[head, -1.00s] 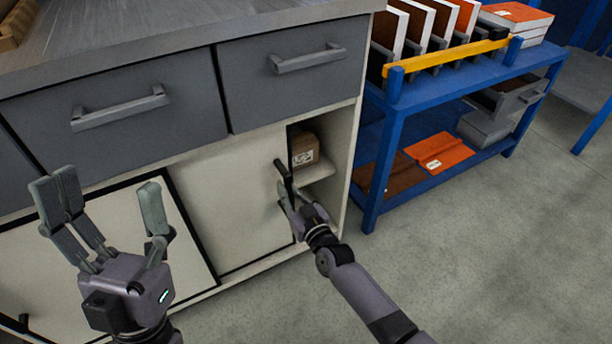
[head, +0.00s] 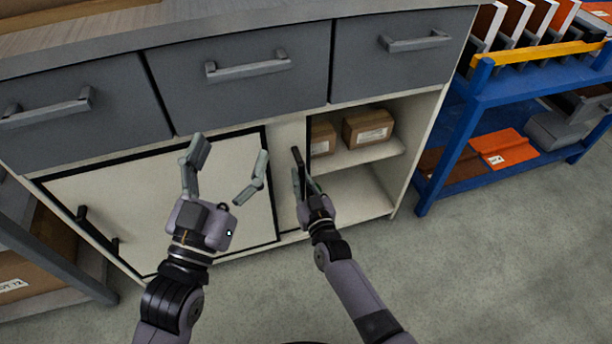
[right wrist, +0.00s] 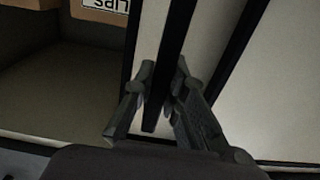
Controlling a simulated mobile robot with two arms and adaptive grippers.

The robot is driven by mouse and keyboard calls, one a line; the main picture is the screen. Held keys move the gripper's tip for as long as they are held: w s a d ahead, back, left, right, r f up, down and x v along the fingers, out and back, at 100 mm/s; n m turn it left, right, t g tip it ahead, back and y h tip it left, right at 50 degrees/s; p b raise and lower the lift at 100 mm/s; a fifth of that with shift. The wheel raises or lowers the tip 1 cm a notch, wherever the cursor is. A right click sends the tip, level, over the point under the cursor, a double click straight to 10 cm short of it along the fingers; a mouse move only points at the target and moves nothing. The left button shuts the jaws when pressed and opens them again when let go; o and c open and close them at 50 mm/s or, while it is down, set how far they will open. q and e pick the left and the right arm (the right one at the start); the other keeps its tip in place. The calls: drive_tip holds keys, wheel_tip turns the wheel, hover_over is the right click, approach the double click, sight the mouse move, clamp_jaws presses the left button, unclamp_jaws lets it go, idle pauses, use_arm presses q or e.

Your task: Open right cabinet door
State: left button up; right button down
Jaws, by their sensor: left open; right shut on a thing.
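The right cabinet door (head: 287,136) is a cream sliding panel, mostly hidden behind the black-edged left door (head: 110,190). My right gripper (head: 302,172) is shut on the door's black upright handle (head: 297,155). The right wrist view shows the handle (right wrist: 172,60) between the two fingers (right wrist: 163,98). To the right of the handle the cabinet is open, with a shelf (head: 375,153) inside. My left gripper (head: 226,168) is open and empty, in front of the left door.
Cardboard boxes (head: 368,127) stand on the shelf. Grey drawers (head: 240,75) with bar handles run above the doors. A blue rack (head: 450,150) stands to the right of the cabinet. The floor (head: 480,270) in front is clear.

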idle(0.4)
drive_tip(key=c, duration=1.6)
unclamp_jaws()
drive_tip(key=v, duration=1.2)
